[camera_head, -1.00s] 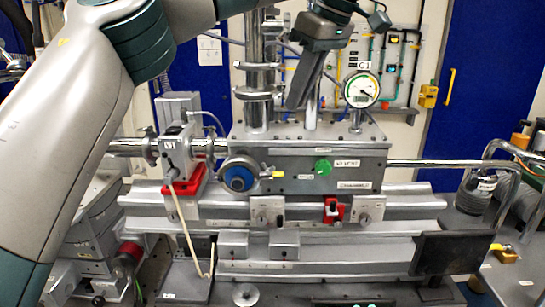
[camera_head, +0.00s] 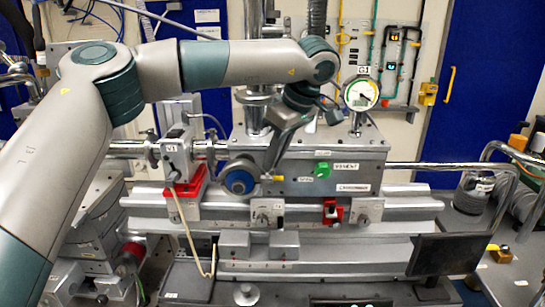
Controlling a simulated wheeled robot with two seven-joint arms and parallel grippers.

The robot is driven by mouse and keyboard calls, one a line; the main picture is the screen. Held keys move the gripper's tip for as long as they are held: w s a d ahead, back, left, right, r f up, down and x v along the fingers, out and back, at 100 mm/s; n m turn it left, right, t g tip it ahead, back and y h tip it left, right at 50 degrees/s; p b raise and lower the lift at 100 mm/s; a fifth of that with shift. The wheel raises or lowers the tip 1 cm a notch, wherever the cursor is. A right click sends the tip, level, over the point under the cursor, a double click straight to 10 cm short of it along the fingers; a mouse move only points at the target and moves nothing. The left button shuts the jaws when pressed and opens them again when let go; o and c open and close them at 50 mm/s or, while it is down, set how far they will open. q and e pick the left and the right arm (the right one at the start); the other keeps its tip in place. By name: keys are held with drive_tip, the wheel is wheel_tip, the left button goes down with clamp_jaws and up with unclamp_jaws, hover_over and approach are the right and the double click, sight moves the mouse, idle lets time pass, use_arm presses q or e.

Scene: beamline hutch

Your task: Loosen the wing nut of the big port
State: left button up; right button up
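The big round port (camera_head: 239,179) with a blue face and metal rim sits on the front left of the grey chamber (camera_head: 300,186). A small yellow-tipped fitting (camera_head: 279,178), perhaps the wing nut, sticks out at the port's right edge. My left gripper (camera_head: 271,167) reaches down from above. Its fingertips are just above and beside that fitting, at the port's upper right. The fingers show edge-on, so I cannot tell whether they are open, or whether they touch the fitting. My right gripper is not in view.
A green knob (camera_head: 322,170) is right of the port on the chamber front. A dial gauge (camera_head: 361,94) stands above the chamber. A valve block on a red base (camera_head: 187,188) stands at left, and a dark screen (camera_head: 447,254) at lower right.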

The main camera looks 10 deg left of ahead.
use_arm(q)
drive_tip(key=shift+w+a+f, duration=0.1)
drive_tip(key=shift+a+f, duration=0.1)
drive_tip(key=shift+f, duration=0.4)
drive_tip(key=shift+c, duration=0.2)
clamp_jaws()
